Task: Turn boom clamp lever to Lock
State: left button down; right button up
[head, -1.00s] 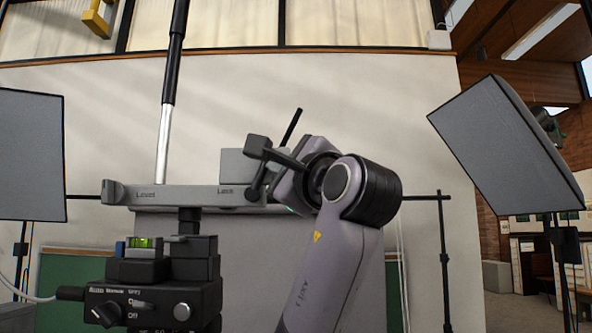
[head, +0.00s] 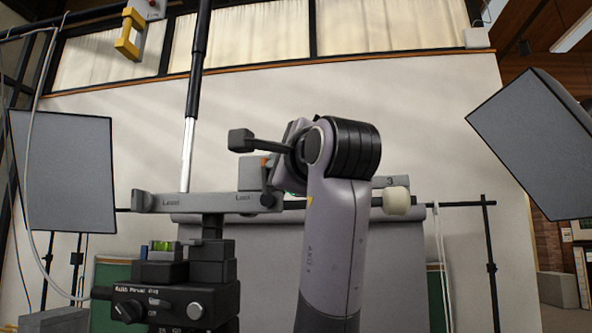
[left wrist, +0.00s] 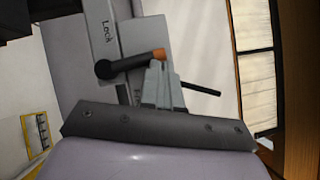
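The boom clamp is a grey bar (head: 205,203) marked Level at its left and Lock near its right. Its dark lever (head: 265,184) has an orange tip and rises from a pivot by the Lock mark. In the left wrist view the lever (left wrist: 128,65) points right, away from Lock, its orange tip at my fingertips. My left gripper (left wrist: 160,72) has its pale fingers close together and looks shut. The tip lies at or just beyond the fingertips; I cannot tell whether they touch. In the head view my arm hides most of the fingers. My right gripper is not in view.
A black control box (head: 178,300) with a spirit level stands below the bar. A tall pole (head: 195,90) rises behind it. Light panels stand at left (head: 65,170) and right (head: 535,140). A white knob (head: 397,201) sits right of my arm.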

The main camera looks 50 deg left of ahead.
pick_arm(q)
jog(key=shift+s+a+r+b, duration=0.15)
jog(key=shift+s+a+b, duration=0.2)
jog(key=shift+a, duration=0.25)
jog(key=shift+s+a+r+b, duration=0.1)
jog(key=shift+s+a+b, duration=0.15)
jog(key=shift+s+a, duration=0.25)
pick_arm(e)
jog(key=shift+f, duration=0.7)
pick_arm(q)
jog(key=shift+a, duration=0.1)
